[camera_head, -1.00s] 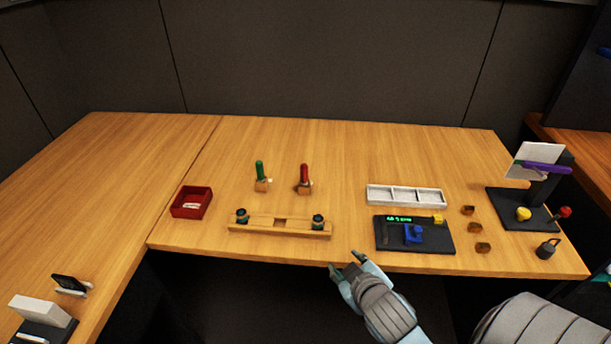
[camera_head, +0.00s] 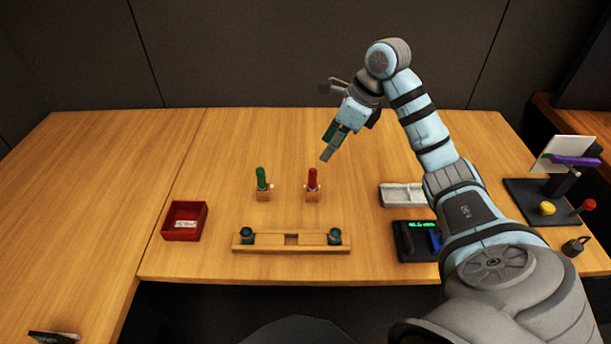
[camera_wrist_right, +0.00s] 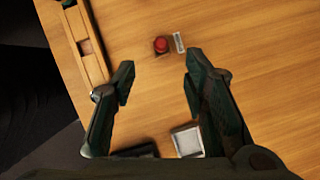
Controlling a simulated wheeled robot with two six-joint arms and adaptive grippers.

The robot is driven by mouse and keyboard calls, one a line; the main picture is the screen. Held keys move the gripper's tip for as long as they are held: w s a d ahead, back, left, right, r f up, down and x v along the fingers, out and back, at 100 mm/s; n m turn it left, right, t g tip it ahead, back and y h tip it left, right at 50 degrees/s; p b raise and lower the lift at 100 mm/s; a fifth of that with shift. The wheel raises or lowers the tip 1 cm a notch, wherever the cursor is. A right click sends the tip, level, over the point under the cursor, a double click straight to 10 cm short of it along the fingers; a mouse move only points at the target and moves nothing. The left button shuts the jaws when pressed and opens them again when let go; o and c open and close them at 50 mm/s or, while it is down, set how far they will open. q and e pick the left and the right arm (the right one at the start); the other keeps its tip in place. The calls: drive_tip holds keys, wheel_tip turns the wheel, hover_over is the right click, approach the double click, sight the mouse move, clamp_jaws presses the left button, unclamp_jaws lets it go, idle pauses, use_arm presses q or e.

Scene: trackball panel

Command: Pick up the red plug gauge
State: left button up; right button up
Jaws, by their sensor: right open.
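The red plug gauge (camera_head: 312,178) stands upright in a small wooden block (camera_head: 312,194) near the middle of the table. In the right wrist view, the red plug gauge (camera_wrist_right: 161,44) is seen from above, ahead of the fingertips and between their lines. My right gripper (camera_head: 329,146) is open and empty, above the table and a little up and right of the gauge in the head view. Its two spread fingers also show in the right wrist view (camera_wrist_right: 158,72). The two are apart. My left gripper is not in view.
A green-handled gauge (camera_head: 261,178) stands in its own block to the left. A wooden rail (camera_head: 291,248) with two dark round pieces lies in front. A red box (camera_head: 184,222) is at left. A white tray (camera_head: 396,194) and a dark digital device (camera_head: 405,244) are right, partly behind my arm.

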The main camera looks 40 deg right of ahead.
sight(316, 171)
drive_tip(key=x, duration=0.7)
drive_tip(key=b+x, duration=0.1)
drive_tip(key=x, duration=0.3)
drive_tip(key=shift+d+f, duration=0.2)
drive_tip(key=shift+f, duration=0.25)
drive_tip(key=shift+a+f, duration=0.1)
drive_tip(key=shift+f, duration=0.15)
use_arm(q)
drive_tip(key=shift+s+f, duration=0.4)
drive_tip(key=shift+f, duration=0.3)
use_arm(e)
clamp_jaws()
